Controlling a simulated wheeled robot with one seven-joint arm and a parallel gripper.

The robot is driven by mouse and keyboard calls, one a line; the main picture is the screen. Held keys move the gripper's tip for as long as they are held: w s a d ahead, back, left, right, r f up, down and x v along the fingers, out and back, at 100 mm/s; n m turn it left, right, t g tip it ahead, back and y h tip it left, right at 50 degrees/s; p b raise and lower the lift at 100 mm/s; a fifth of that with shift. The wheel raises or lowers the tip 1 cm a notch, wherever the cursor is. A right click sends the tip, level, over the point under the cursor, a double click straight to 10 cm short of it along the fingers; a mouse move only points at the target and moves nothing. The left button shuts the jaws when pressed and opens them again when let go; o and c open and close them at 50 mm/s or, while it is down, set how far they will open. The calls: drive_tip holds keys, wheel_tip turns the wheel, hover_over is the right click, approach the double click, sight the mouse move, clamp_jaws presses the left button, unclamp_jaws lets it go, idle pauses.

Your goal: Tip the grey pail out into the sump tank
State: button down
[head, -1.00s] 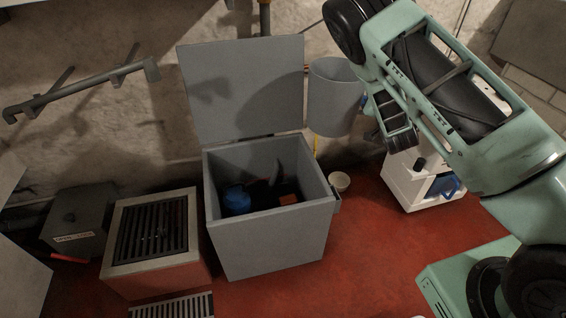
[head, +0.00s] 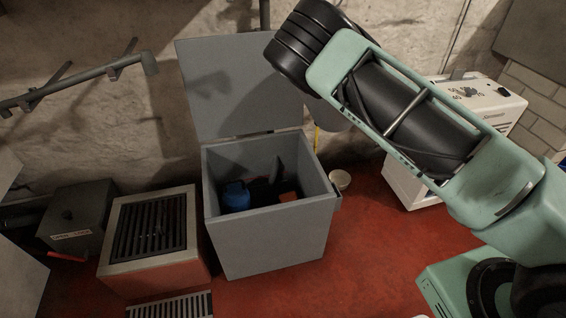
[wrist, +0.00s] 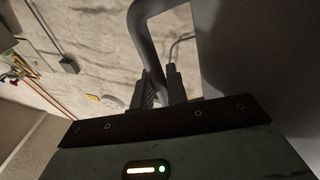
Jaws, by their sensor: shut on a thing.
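My gripper (wrist: 162,88) is shut on the tubular handle (wrist: 143,40) of the grey pail in the wrist view. The pail's grey wall (wrist: 255,65) fills the right of that view. In the head view my arm hides my gripper and most of the pail; only a grey sliver (head: 333,122) shows below the arm, behind the open chest's right side. I cannot read which container is the sump tank; a low box with a dark slatted top (head: 188,262) at left looks most like it. The pail's contents are hidden.
A grey chest (head: 265,243) with its lid (head: 225,90) raised holds a blue container (head: 236,196) and an orange thing. A dark labelled box (head: 75,215) stands at far left. A wall rail (head: 75,82) juts above. A white unit (head: 405,185) and small pale bowl (head: 341,180) are right.

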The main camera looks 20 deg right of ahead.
drive_tip(key=shift+w+a+f+n+t+h+b, duration=0.15)
drive_tip(key=shift+w+a+n+t+b, duration=0.1)
drive_tip(key=shift+a+b, duration=0.2)
drive_tip(key=shift+w+a+f+n+t+h+b, duration=0.15)
drive_tip(key=shift+a+n+b, duration=0.15)
drive_tip(key=shift+b, duration=0.1)
drive_tip(key=shift+s+a+r+n+t+h+b, duration=0.35)
drive_tip(key=shift+a+r+n, duration=0.1)
drive_tip(key=shift+a, duration=0.1)
drive_tip(key=shift+s+a+r+n+t+b, duration=0.35)
drive_tip(key=shift+a+r+n+t, duration=0.2)
drive_tip(key=shift+a+r+n, duration=0.3)
drive_tip(key=shift+s+a+f+n+y+b, duration=0.2)
drive_tip(key=shift+s+f+n+y+b, duration=0.05)
drive_tip(key=shift+n+y+b, duration=0.25)
drive_tip(key=shift+s+a+n+t+b, duration=0.15)
drive_tip(key=shift+a+n+t+b, duration=0.1)
drive_tip(key=shift+n+t+b, duration=0.25)
drive_tip(key=shift+s+a+r+n+y, duration=0.1)
drive_tip(key=shift+n+y, duration=0.15)
drive_tip(key=shift+y, duration=0.1)
drive_tip(key=shift+s+a+f+n+t+y+b, duration=0.1)
drive_tip(key=shift+a+n+t+y+b, duration=0.05)
drive_tip(key=shift+a+n+y+b, duration=0.3)
drive_tip(key=shift+s+a+f+n+t+y+b, duration=0.15)
drive_tip(key=shift+a+n+t+y+b, duration=0.1)
drive_tip(key=shift+n+b, duration=0.3)
drive_tip(key=shift+s+a+f+n+t+y+b, duration=0.1)
drive_tip(key=shift+a+n+y+b, duration=0.25)
drive_tip(key=shift+n, duration=0.25)
